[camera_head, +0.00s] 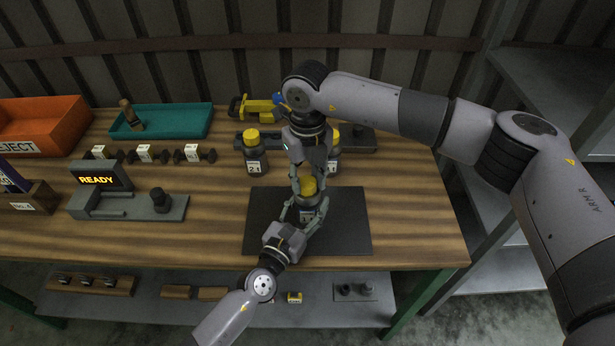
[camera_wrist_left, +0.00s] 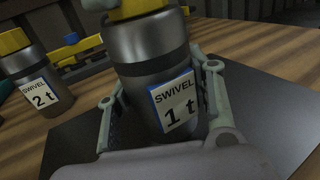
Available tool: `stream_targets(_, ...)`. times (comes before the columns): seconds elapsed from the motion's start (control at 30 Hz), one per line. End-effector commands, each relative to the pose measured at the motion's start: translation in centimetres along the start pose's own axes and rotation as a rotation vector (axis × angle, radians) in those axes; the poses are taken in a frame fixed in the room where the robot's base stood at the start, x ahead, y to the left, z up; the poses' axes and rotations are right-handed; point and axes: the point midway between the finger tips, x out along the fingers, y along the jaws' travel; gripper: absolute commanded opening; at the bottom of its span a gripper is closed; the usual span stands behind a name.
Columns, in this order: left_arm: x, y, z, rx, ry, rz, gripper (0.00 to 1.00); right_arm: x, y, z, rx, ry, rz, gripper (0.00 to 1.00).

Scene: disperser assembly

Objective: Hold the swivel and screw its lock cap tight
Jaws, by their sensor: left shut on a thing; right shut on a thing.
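The swivel labelled "SWIVEL 1 t" (camera_wrist_left: 155,75) is a dark grey cylinder standing upright over the black mat (camera_head: 350,236). My left gripper (camera_head: 311,213) is shut around its body from the front; its fingers also show in the left wrist view (camera_wrist_left: 160,108), on both sides of the body. The yellow lock cap (camera_head: 307,186) sits on top of the swivel. My right gripper (camera_head: 307,180) comes down from above and is shut on the cap. The cap's top is partly hidden by the right gripper, and its lower part shows in the left wrist view (camera_wrist_left: 136,9).
A "READY" display device (camera_head: 100,178), teal tray (camera_head: 185,122) and orange reject bin (camera_head: 50,122) are on the left. The table is clear right of the mat.

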Motion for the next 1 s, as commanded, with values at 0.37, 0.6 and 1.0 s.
stream_targets(0.37, -0.05, -0.18, -0.08, 0.001, 0.002, -0.003, 0.01, -0.12, -0.02, 0.16, 0.071, -0.006, 0.001, 0.05)
stream_targets(0.6, -0.05, -0.18, -0.08, 0.001, 0.002, -0.003, 0.01, -0.12, -0.03, 0.17, 0.073, -0.006, 0.001, 0.05)
stream_targets(1.0, -0.04, -0.15, -0.09, -0.001, 0.002, -0.003, 0.01, -0.05, -0.02, 0.08, 0.071, -0.003, 0.0, 0.53)
